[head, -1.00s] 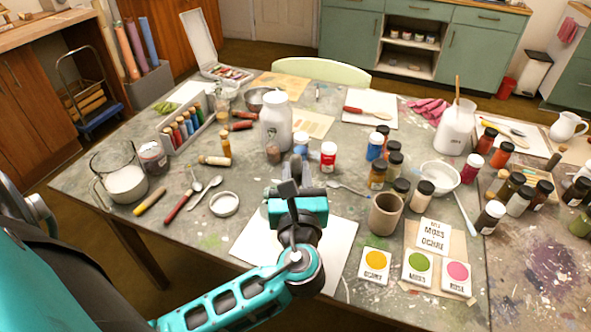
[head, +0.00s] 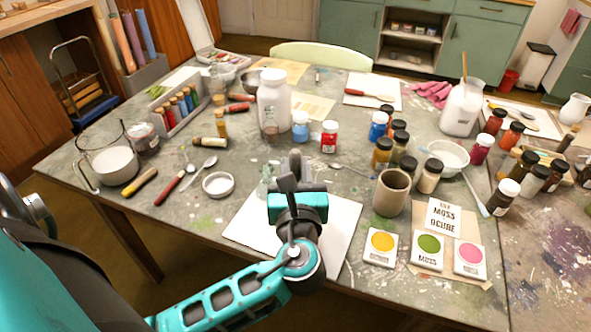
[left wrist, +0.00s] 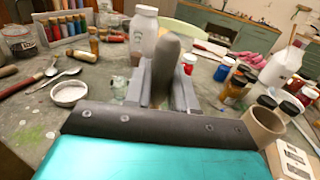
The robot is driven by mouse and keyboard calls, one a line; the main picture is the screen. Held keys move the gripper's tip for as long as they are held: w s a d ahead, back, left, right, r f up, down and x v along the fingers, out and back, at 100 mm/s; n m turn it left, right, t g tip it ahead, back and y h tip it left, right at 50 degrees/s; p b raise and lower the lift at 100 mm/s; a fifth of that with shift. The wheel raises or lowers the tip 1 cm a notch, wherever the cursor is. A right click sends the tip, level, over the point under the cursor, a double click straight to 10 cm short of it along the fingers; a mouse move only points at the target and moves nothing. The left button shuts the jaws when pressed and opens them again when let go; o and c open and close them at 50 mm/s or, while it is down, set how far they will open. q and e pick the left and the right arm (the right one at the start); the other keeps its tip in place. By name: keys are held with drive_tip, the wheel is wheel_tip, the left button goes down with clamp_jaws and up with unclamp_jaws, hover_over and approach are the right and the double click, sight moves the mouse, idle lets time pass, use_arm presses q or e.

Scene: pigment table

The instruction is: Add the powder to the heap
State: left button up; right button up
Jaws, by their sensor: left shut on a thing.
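My left gripper (head: 292,170) is above the far part of a white sheet (head: 340,235) at the table's near edge. In the left wrist view, the left gripper (left wrist: 165,92) is shut on a grey round-ended thing (left wrist: 166,58), which stands up between the fingers. I cannot tell what it is or whether it carries powder. A small clear glass vessel (head: 266,187) stands just left of the gripper; it also shows in the left wrist view (left wrist: 119,88). I see no heap of powder; the arm covers part of the sheet. My right gripper is out of view.
A clay-coloured cup (head: 390,193) and several pigment jars stand to the right, near colour cards (head: 429,250). A white bowl (head: 447,157) is behind them. A large white jar (head: 273,100) stands beyond the gripper. A glass jug (head: 110,163), a shallow dish (head: 217,184) and spoons lie left.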

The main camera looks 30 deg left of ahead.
sight(296, 157)
use_arm(q)
drive_tip(key=shift+f, duration=0.1)
idle(0.7)
drive_tip(key=shift+f, duration=0.3)
drive_tip(key=shift+f, duration=0.3)
idle(2.2)
wheel_tip(296, 157, up, 3)
drive_tip(key=p, duration=0.4)
drive_tip(key=shift+r, duration=0.15)
wheel_tip(296, 157, up, 2)
drive_tip(key=shift+r+p, duration=0.1)
drive_tip(key=shift+p, duration=1.15)
drive_tip(key=shift+r+p, duration=0.45)
drive_tip(key=shift+r, duration=0.5)
